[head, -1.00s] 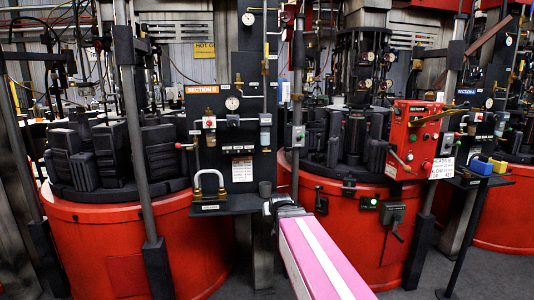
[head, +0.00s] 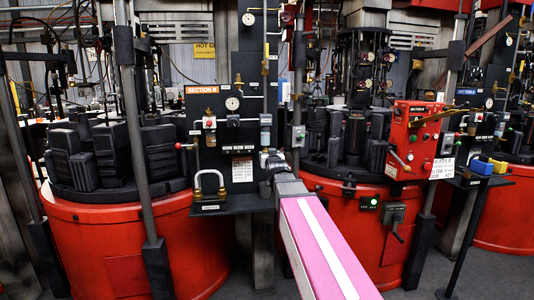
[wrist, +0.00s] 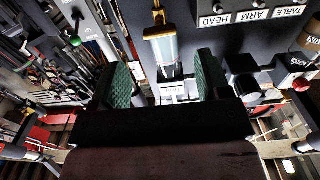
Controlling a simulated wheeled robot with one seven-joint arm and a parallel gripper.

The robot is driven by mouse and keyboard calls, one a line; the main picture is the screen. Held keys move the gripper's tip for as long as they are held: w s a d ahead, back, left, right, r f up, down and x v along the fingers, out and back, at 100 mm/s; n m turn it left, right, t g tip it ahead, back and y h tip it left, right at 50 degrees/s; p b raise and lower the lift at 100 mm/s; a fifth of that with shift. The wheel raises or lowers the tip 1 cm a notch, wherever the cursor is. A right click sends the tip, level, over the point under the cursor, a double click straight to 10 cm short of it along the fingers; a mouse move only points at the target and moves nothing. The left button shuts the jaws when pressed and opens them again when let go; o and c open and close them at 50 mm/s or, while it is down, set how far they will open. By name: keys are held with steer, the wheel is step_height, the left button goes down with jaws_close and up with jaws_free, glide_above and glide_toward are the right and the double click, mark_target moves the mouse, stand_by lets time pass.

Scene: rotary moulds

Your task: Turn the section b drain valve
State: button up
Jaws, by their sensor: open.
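The section B panel (head: 222,110) stands upright left of centre in the head view, with an orange "SECTION B" sign. A small pale bowl unit (head: 265,121) hangs on its right side. In the wrist view the clear bowl (wrist: 163,50) has a brass fitting on top and narrows to a dark lower end (wrist: 172,72), where I take the drain valve to be; its detail is too small to tell. My gripper (wrist: 163,76) is open, its green-padded fingers on either side of that lower end, with gaps showing. In the head view my gripper (head: 268,160) is just below the bowl.
A red-handled lever (head: 187,146) and a silver looped pipe (head: 210,182) are left of my gripper. A grey switch box (head: 298,136) is close on the right.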

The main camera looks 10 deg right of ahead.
steer(key=w, duration=0.7)
steer(key=shift+s, duration=0.1)
steer(key=c, duration=0.9)
